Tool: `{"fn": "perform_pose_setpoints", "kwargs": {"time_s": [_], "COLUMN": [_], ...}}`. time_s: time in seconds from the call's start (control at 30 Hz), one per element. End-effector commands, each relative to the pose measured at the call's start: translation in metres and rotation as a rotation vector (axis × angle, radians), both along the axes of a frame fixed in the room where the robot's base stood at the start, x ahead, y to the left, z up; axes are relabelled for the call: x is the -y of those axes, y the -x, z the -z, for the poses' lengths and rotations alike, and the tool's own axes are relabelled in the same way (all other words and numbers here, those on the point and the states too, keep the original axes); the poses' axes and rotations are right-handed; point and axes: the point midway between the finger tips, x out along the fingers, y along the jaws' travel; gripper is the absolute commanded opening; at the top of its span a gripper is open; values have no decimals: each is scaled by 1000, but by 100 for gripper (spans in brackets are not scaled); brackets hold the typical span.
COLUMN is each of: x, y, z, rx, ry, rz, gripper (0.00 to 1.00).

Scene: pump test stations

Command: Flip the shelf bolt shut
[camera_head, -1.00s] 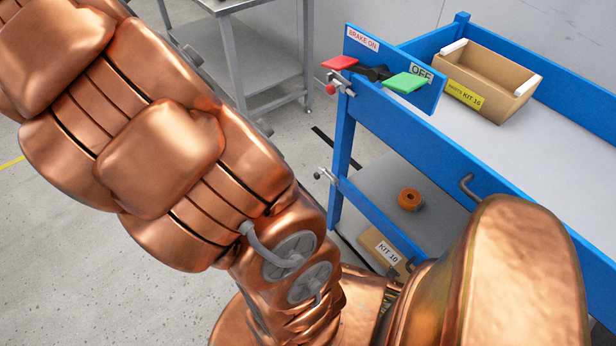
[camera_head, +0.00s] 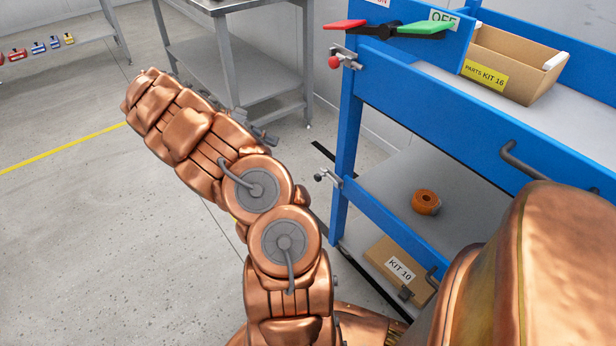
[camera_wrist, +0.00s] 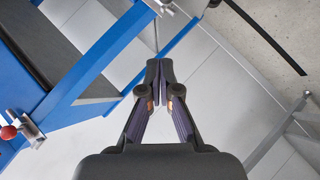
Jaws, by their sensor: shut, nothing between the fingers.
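A blue cart (camera_head: 442,100) stands at the right in the head view. A small metal bolt with a dark knob (camera_head: 326,177) sits on the front post by the lower shelf (camera_head: 385,190). Another bolt with a red knob (camera_head: 338,61) sits higher on the same post. The red-knobbed bolt also shows in the wrist view (camera_wrist: 20,128), and a metal fitting (camera_wrist: 161,7) shows at its top edge. My gripper (camera_wrist: 160,68) is shut and empty, apart from the cart parts.
A red and green handle (camera_head: 385,29) is on the cart's end panel. A parts box (camera_head: 515,68) stands on top. A grey steel table (camera_head: 235,50) stands behind.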

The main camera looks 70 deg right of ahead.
Motion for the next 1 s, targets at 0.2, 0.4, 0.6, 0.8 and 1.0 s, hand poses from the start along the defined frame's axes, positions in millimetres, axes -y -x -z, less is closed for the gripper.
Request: {"fn": "perform_pose_setpoints", "kwargs": {"time_s": [0.2,0.4,0.6,0.8,1.0], "x": [6,6,7,17,30], "y": [0,0,4,25,52], "z": [16,15,18,31,49], "rx": [0,0,-1,-1,-1], "ry": [16,16,15,16,16], "rz": [13,13,13,16,13], "gripper": [0,0,0,0,0]}}
